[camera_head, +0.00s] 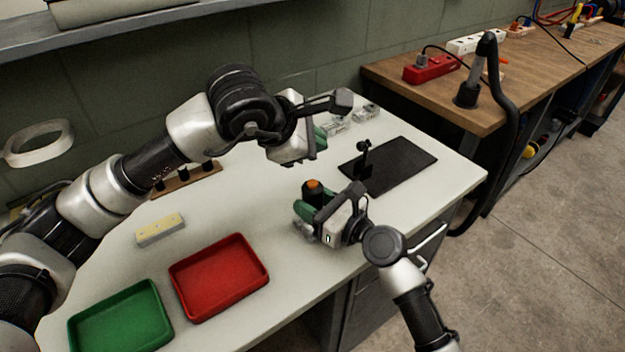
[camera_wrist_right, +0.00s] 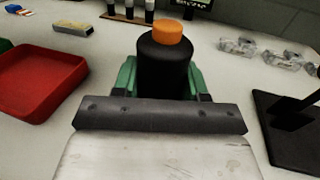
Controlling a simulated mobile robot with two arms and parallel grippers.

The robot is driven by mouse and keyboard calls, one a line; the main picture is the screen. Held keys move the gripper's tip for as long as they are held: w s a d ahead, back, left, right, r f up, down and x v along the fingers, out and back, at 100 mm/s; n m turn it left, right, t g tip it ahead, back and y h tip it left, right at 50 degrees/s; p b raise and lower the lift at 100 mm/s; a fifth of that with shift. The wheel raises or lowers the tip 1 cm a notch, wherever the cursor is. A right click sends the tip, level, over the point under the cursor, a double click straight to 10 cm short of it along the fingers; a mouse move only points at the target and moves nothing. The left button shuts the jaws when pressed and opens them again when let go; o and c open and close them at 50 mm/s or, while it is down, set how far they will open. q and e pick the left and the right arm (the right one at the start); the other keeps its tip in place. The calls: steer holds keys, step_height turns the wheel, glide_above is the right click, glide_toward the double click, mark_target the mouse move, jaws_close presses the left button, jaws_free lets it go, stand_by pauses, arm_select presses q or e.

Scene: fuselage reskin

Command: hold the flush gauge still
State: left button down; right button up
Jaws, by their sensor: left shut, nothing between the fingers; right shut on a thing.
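The flush gauge (camera_head: 313,192) looks like a black cylinder with an orange top, and it stands upright in my right gripper (camera_head: 304,212). In the right wrist view the gauge (camera_wrist_right: 164,62) sits between the green fingers of the right gripper (camera_wrist_right: 162,84), which are shut on it from both sides. The gauge's lower part is hidden behind the gripper, so I cannot tell whether it touches the table. My left gripper (camera_head: 320,142) is shut and empty, above the table and farther back than the gauge.
A dark mat (camera_head: 405,163) with a small black stand (camera_head: 363,165) lies right of the gauge. A red tray (camera_head: 220,278), a green tray (camera_head: 122,318) and a pale yellow-topped block (camera_head: 160,230) are at the left. Clear parts (camera_head: 365,113) lie at the back. White table between is free.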

steer(key=o, duration=1.2)
